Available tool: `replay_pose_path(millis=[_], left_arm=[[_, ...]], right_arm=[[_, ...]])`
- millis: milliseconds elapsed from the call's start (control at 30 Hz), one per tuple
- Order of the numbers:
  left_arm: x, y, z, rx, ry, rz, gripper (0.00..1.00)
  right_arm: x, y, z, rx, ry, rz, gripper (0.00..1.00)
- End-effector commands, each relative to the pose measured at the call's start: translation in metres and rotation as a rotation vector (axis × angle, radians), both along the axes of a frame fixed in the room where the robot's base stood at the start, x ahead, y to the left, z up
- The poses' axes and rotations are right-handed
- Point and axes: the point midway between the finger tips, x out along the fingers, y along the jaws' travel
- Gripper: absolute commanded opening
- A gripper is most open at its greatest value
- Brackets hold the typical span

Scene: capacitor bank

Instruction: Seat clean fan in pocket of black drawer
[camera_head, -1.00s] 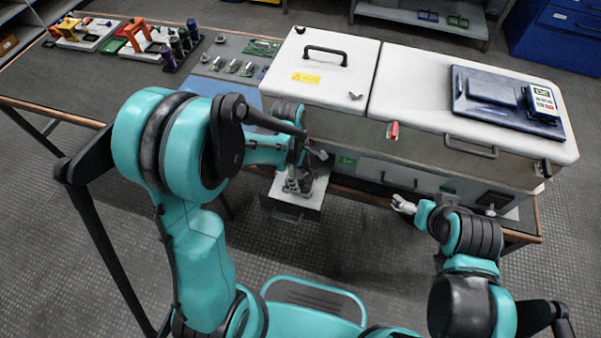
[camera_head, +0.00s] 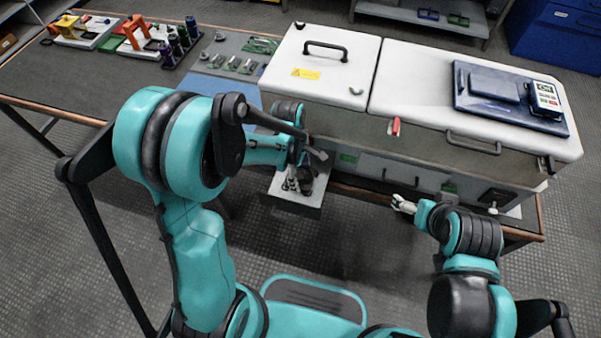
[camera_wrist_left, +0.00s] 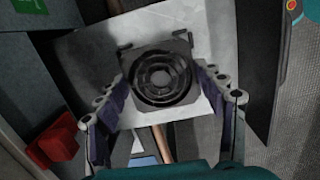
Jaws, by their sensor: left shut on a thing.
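The fan (camera_wrist_left: 160,78) is a dark square frame with round rings. It sits between the fingers of my left gripper (camera_wrist_left: 163,95), which is shut on it, over a light grey surface in the left wrist view. In the head view my left gripper (camera_head: 299,182) is over the pulled-out drawer (camera_head: 299,209), whose inside looks pale and whose front is dark. The fan is hard to make out there. The pocket is not clearly visible, and I cannot tell if the fan touches the drawer floor. My right gripper (camera_head: 403,204) is empty, right of the drawer; its finger gap is too small to judge.
The large white cabinet (camera_head: 415,95) stands behind the drawer, with handles and a red latch (camera_head: 396,126). A dark blue panel with a meter (camera_head: 543,97) lies on its lid. A red block (camera_wrist_left: 52,142) shows at left in the left wrist view. Floor in front is clear.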

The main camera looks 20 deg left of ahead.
Motion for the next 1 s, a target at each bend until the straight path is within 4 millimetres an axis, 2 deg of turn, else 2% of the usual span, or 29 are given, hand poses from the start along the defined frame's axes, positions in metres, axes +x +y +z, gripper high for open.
replay_pose_path(millis=[33, 100, 367, 500, 633, 900, 1000], left_arm=[[0.0, 0.0, 0.0, 0.0, 0.0, 0.0, 0.74], [0.0, 0.0, 0.0, 0.0, 0.0, 0.0, 0.92], [0.001, 0.0, 0.001, 0.0, -0.002, 0.0, 0.93], [0.001, 0.001, 0.007, 0.0, -0.003, 0.0, 0.93], [0.001, 0.003, 0.028, 0.0, -0.003, 0.001, 0.93], [0.001, 0.011, 0.086, 0.0, -0.001, 0.002, 0.93], [0.001, 0.013, 0.102, 0.0, 0.0, 0.001, 0.93]], right_arm=[[0.0, 0.0, 0.0, 0.0, 0.0, 0.0, 0.9], [0.0, 0.0, 0.0, 0.0, 0.0, 0.0, 0.9], [0.0, 0.0, 0.0, 0.0, 0.0, 0.0, 0.9], [0.0, 0.0, 0.001, 0.0, 0.0, 0.0, 0.9], [0.0, 0.0, 0.001, 0.0, 0.0, 0.0, 0.9], [0.0, 0.0, 0.001, 0.0, 0.0, 0.0, 0.9], [0.0, 0.0, 0.0, 0.0, 0.0, 0.0, 0.9]])
